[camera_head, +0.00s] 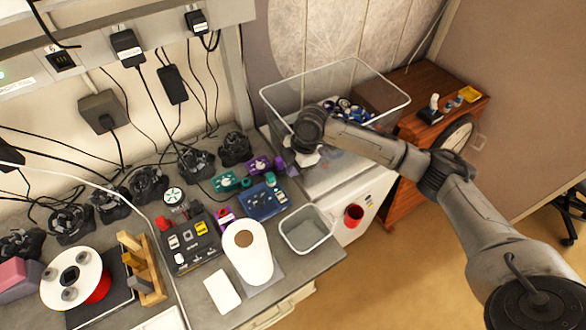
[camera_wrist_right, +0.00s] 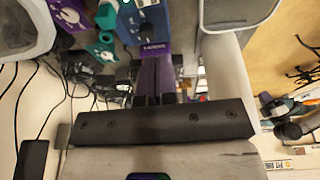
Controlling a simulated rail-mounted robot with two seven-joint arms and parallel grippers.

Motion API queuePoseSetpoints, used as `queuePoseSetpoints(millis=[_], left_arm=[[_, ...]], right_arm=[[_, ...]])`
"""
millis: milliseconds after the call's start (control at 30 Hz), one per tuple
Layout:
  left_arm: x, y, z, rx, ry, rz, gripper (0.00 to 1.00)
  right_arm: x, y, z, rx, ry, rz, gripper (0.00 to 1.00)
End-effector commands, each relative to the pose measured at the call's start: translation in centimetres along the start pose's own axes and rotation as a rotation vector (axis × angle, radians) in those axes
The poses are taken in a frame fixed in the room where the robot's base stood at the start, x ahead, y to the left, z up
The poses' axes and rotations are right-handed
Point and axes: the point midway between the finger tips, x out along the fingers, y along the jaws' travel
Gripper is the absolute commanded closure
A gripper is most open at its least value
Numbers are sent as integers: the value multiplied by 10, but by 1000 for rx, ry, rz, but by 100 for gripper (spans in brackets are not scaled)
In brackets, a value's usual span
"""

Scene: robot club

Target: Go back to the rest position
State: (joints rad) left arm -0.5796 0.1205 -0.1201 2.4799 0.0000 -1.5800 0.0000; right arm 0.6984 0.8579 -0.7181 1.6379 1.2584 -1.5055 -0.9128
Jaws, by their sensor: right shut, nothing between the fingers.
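My right arm (camera_head: 380,150) comes in from the right edge and reaches over the front left of the clear bin. My right gripper (camera_head: 303,158) is beside the bin's near left side, partly hidden under the wrist. It is shut and empty. In the right wrist view, the dark gripper mount (camera_wrist_right: 165,122) fills the lower middle, with coloured devices beyond it. My left gripper is not in view.
A clear bin (camera_head: 268,96) with several blue and white parts stands beside the arm. The bench holds a blue box (camera_head: 262,203), a small grey bin (camera_head: 306,243), a paper roll (camera_head: 247,265) and several black devices. A wooden cabinet (camera_head: 405,178) stands right; open floor lies front right.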

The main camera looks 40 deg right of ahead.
Motion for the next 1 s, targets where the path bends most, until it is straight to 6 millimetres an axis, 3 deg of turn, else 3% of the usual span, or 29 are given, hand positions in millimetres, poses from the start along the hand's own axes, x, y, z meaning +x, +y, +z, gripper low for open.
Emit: queuePoseSetpoints(millis=[433, 700, 867, 1000], left_arm=[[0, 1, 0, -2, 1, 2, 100], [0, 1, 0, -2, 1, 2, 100], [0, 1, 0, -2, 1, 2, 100], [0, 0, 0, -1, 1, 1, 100]], right_arm=[[0, 0, 0, 22, 0, 0, 100], [-2, 8, 13, 335, -89, 81, 100], [-33, 24, 7, 454, -174, 332, 100], [-74, 37, -21, 503, -138, 566, 100]])
